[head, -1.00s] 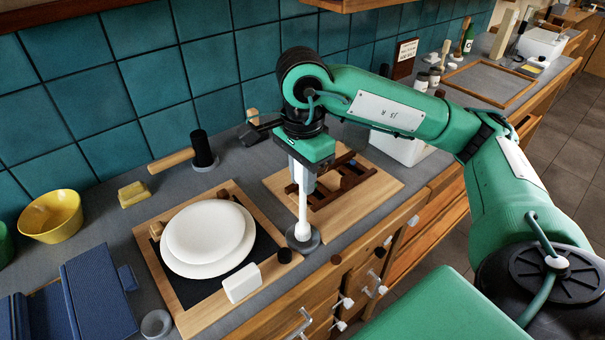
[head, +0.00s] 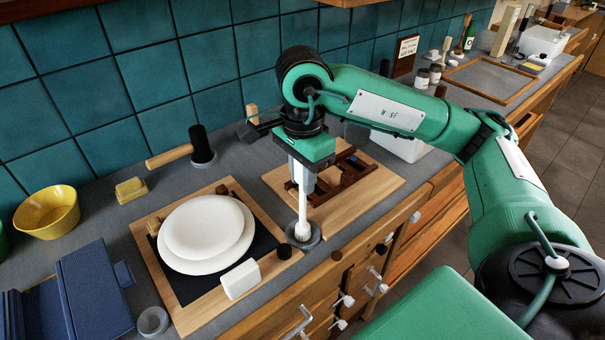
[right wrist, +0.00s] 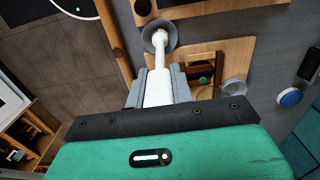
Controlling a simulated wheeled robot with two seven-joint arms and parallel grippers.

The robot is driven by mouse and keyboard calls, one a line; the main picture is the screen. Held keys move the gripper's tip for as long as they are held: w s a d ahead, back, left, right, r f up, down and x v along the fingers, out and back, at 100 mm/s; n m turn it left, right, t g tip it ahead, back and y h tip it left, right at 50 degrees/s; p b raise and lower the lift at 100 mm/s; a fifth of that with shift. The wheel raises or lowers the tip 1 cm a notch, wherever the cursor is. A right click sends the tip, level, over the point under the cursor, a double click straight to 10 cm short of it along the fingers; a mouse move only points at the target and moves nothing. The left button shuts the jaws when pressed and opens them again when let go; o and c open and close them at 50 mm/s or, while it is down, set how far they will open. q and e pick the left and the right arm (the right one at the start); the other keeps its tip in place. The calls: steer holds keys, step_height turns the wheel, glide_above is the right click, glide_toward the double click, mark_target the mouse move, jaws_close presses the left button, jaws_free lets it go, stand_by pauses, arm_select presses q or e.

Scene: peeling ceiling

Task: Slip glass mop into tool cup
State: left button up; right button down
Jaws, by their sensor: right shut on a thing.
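My right gripper (head: 302,181) points down over the counter and is shut on the white handle of the glass mop (head: 303,210). The mop hangs upright with its white end low. In the right wrist view the gripper (right wrist: 158,82) clasps the thick part of the mop (right wrist: 158,90). The mop's lower end lines up with a round grey cup (head: 314,238) near the counter's front edge, which looks like the tool cup. The cup's rim (right wrist: 147,29) surrounds the mop's end in the right wrist view. I cannot tell if the end is inside or just above. My left gripper is out of view.
White plates (head: 203,229) lie on a wooden-framed dark board (head: 187,288) to the left. A wooden board with a brown rack (head: 336,186) lies behind the mop. A blue rack (head: 92,290), yellow bowl (head: 47,212) and another grey cup (head: 153,321) stand farther left.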

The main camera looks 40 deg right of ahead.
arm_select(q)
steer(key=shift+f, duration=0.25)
arm_select(e)
steer(key=shift+f, duration=0.2)
steer(key=c, duration=1.1)
jaws_free()
steer(key=shift+c, duration=0.2)
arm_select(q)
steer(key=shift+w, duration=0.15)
arm_select(e)
step_height(320, 180, up, 14)
steer(key=shift+f+p, duration=0.1)
steer(key=shift+p, duration=0.4)
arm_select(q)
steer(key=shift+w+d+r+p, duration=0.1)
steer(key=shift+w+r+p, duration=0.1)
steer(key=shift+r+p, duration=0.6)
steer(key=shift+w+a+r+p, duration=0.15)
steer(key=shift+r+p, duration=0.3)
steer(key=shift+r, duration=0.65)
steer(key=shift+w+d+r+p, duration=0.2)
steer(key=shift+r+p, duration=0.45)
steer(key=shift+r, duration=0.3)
arm_select(e)
steer(key=shift+r, duration=2)
